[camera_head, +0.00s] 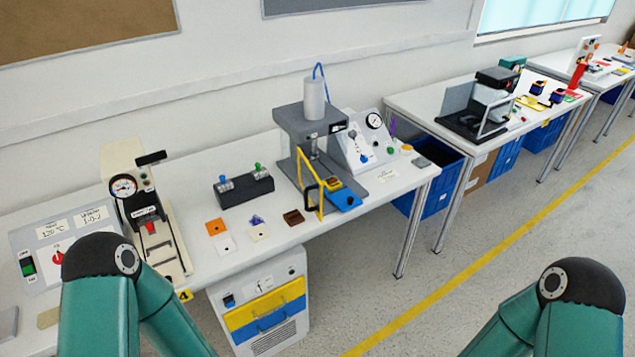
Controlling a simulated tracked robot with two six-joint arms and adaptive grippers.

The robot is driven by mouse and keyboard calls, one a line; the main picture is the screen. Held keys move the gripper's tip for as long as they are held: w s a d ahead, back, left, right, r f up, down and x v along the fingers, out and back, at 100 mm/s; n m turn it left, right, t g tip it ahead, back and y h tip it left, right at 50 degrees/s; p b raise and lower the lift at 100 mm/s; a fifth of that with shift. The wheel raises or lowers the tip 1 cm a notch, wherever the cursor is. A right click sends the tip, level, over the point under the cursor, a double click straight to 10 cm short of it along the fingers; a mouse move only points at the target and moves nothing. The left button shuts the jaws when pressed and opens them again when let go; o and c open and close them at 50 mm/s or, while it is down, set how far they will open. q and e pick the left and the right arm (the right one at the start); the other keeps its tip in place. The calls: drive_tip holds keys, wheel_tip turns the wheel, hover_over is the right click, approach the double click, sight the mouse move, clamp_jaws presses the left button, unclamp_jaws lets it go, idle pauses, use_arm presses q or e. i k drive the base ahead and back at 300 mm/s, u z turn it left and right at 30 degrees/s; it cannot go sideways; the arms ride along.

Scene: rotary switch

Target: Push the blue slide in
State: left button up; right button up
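The blue slide (345,201) sticks out at the front of the grey press (310,119) on the near table. A small brown and yellow piece (334,184) sits at its rear end. A yellow frame (311,184) with a dark handle stands upright at the press front, just left of the slide. My two green arms show only as links at the bottom left and bottom right, well apart from the slide. Neither gripper is in view.
A control box with a gauge (374,121) stands right of the press. A dark block with knobs (244,190) and several small coloured plates lie to the left. A lever press (145,208) stands further left. The table edge in front of the slide is clear.

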sight(343, 198)
drive_tip(key=u, duration=0.1)
drive_tip(key=i, duration=0.8)
drive_tip(key=z, duration=0.5)
drive_tip(key=i, duration=0.65)
drive_tip(key=z, duration=0.55)
drive_tip(key=k, duration=0.8)
drive_tip(key=z, duration=0.2)
drive_tip(key=i, duration=0.8)
drive_tip(key=u, duration=0.1)
